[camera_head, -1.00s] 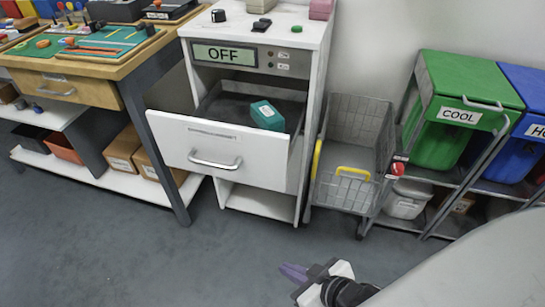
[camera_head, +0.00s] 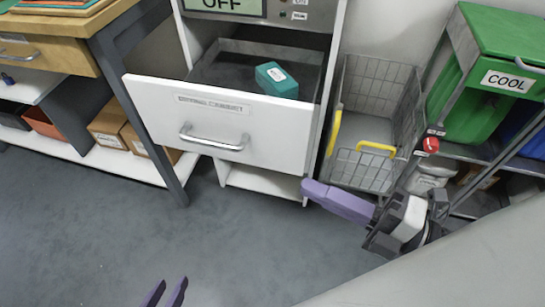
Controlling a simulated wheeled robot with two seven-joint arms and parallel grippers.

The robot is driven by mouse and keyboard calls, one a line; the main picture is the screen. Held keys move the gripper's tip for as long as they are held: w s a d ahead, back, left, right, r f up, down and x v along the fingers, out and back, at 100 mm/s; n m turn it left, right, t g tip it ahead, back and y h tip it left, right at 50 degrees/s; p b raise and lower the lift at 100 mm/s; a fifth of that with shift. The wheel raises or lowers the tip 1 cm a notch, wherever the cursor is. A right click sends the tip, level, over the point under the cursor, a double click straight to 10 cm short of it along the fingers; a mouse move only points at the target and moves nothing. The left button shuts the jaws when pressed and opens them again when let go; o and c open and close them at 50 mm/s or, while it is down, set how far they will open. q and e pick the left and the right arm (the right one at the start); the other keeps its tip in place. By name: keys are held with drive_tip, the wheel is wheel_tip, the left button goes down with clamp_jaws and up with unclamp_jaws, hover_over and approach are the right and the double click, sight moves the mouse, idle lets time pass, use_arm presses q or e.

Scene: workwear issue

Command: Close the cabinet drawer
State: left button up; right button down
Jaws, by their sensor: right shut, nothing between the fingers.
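The white cabinet (camera_head: 335,60) has its drawer pulled out. The drawer front (camera_head: 265,125) carries a silver bar handle (camera_head: 212,141) and a small label. A teal box (camera_head: 277,80) lies inside the drawer. My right gripper (camera_head: 308,190) has purple fingers, shut and empty. Its tips appear by the lower right corner of the drawer front; I cannot tell whether they touch it. Only the two purple fingertips of my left gripper (camera_head: 165,294) show at the bottom edge, apart and with nothing between them.
A wire basket cart (camera_head: 375,120) with yellow handles stands right of the cabinet, close behind my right gripper. A green COOL bin (camera_head: 510,35) is further right. A wooden workbench (camera_head: 80,25) stands left. The grey floor (camera_head: 110,220) before the drawer is clear.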

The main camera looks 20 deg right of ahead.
drive_tip(key=x, duration=0.3)
drive_tip(key=w+d+p+x, duration=0.1)
drive_tip(key=x, duration=0.3)
drive_tip(key=d+x, duration=0.1)
drive_tip(key=x, duration=0.2)
drive_tip(key=shift+w+a, duration=0.2)
drive_tip(key=shift+w, duration=0.4)
drive_tip(key=shift+w+d, duration=0.25)
drive_tip(key=shift+w, duration=0.1)
